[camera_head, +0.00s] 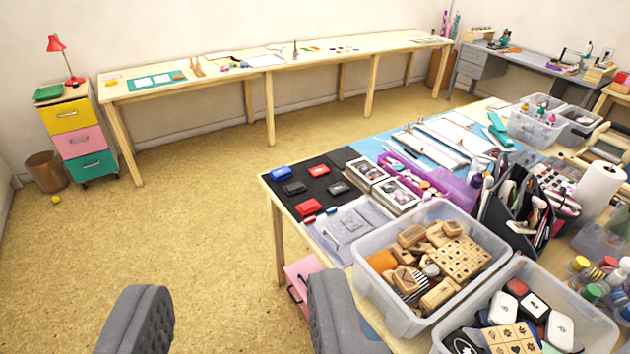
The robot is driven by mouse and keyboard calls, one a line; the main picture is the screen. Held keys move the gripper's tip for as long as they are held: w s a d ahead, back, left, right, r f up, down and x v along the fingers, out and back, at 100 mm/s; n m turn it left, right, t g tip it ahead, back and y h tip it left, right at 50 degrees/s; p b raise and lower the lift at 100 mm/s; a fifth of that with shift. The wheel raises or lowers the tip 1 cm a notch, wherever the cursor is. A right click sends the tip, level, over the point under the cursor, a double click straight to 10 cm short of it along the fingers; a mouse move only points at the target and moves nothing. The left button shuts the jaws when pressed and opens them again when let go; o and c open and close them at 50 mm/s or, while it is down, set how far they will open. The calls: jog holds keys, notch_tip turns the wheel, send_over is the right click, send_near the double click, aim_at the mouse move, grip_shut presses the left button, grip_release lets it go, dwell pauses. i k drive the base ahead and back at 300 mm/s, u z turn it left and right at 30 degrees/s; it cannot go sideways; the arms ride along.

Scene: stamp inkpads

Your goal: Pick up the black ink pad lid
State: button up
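Small ink pad pieces lie on a black mat (312,184) at the near left corner of the wooden table. Among them are a dark piece (294,188) at the left and another dark piece (338,187) with a pale mark at the right. They are too small to tell which is the black ink pad lid. A blue piece (281,173) and red pieces (319,171) (308,207) lie near them. My gripper (236,310) is open and empty at the bottom of the view, its grey fingers wide apart, well short of the table pieces.
A clear bin of wooden stamps (360,285) and a second bin (595,325) stand at the table's near edge. A black organizer (505,230) and paper roll (598,190) stand further right. A pink drawer unit (301,272) is under the table. Floor left is mostly clear.

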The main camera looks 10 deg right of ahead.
aim_at(340, 188)
jog(key=u, duration=0.6)
jog(key=i, duration=2.55)
jog(key=z, duration=0.8)
jog(key=i, duration=0.55)
jog(key=z, duration=0.35)
